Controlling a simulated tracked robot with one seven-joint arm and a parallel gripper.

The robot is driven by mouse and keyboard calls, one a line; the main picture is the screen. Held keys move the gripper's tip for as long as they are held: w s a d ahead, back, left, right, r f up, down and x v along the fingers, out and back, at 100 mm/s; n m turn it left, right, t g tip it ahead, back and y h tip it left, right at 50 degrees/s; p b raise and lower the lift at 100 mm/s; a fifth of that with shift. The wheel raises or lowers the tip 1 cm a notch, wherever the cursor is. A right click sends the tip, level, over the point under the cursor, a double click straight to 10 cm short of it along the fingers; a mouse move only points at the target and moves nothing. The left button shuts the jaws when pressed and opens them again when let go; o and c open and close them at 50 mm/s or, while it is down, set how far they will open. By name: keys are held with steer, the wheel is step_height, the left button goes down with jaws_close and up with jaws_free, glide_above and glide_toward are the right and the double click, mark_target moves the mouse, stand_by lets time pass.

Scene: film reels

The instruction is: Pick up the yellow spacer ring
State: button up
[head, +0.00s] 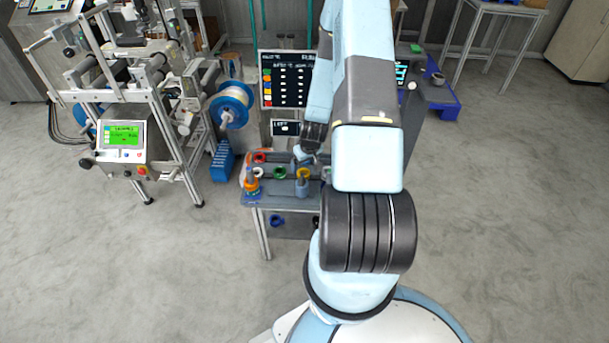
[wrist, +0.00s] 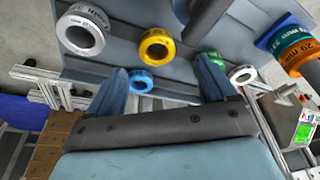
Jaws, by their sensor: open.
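The yellow spacer ring (wrist: 171,47) shows near the top middle in the wrist view, with its open hole facing the camera. In the head view it is a small yellow ring (head: 303,173) on the grey-blue bench. My gripper (wrist: 160,68) is open, with one finger on each side of the picture and nothing between them. The yellow ring appears beyond the fingertips, between their left and right positions. In the head view my gripper (head: 308,148) hangs just above the bench near the yellow ring, partly hidden by my arm.
A white ring (wrist: 98,31) is left of the yellow one. A blue ring (wrist: 140,88), a green ring (wrist: 213,55) and a smaller white ring (wrist: 251,75) are nearby. An orange ring (wrist: 298,62) is at right. A machine (head: 125,155) stands left of the bench (head: 268,201).

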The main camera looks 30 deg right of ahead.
mark_target(304, 170)
steer(key=shift+s+d+x, duration=0.1)
steer(key=shift+x, duration=1.3)
steer(key=shift+s+d+x, duration=0.1)
steer(key=shift+s+x, duration=0.05)
steer(key=shift+x, duration=1.3)
steer(key=shift+c, duration=0.2)
steer(key=c, duration=1.1)
steer(key=shift+r, duration=0.1)
